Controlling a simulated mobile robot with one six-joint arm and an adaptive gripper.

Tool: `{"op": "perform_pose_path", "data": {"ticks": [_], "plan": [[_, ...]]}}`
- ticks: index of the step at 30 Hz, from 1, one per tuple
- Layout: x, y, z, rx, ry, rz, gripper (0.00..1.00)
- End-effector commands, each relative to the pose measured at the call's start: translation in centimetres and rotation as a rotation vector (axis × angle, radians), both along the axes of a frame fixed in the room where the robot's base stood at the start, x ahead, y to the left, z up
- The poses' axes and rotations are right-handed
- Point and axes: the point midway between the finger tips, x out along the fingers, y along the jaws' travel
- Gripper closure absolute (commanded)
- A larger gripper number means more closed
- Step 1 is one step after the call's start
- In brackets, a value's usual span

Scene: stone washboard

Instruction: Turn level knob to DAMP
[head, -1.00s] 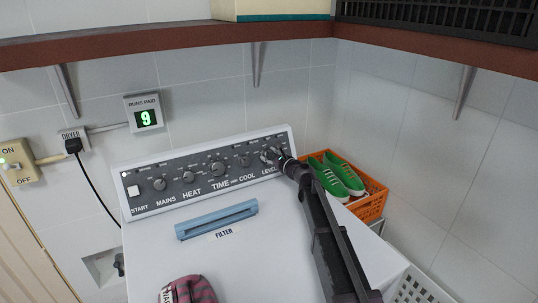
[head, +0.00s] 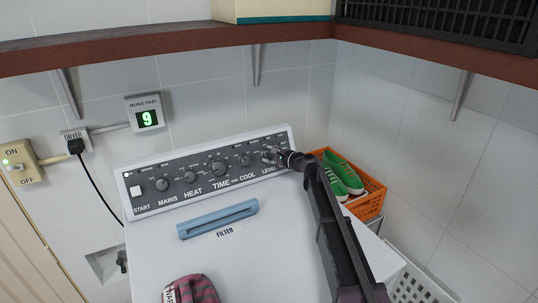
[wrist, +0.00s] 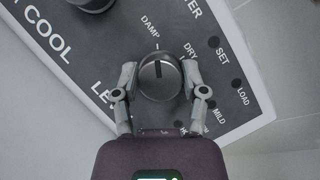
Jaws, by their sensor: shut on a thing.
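The level knob (wrist: 160,79) is a round black dial on the dryer's dark control panel (head: 208,170), at its right end above the word LEVEL. The DRY label (wrist: 190,48) is up and to the right of the knob. My gripper (wrist: 159,82) is shut on the knob, one finger at each side of it.
An orange crate (head: 370,203) with green shoes (head: 343,173) stands right of the dryer, behind my arm. A brown shelf (head: 170,45) runs above. A COOL knob is left of the level knob.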

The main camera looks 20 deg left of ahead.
Motion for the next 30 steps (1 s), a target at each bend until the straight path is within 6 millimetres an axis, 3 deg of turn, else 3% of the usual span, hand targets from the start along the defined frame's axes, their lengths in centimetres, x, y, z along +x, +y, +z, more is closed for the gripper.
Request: {"op": "perform_pose_path", "data": {"ticks": [6, 7, 10, 30], "plan": [[0.01, 0.16, 0.03, 0.002, 0.001, 0.001, 0.92], [0.01, 0.16, 0.03, 0.002, 0.002, 0.001, 0.41], [0.01, 0.14, 0.02, 0.002, 0.002, 0.001, 0.11], [-0.08, 0.01, -0.13, 0.029, 0.036, -0.02, 0.1]]}}
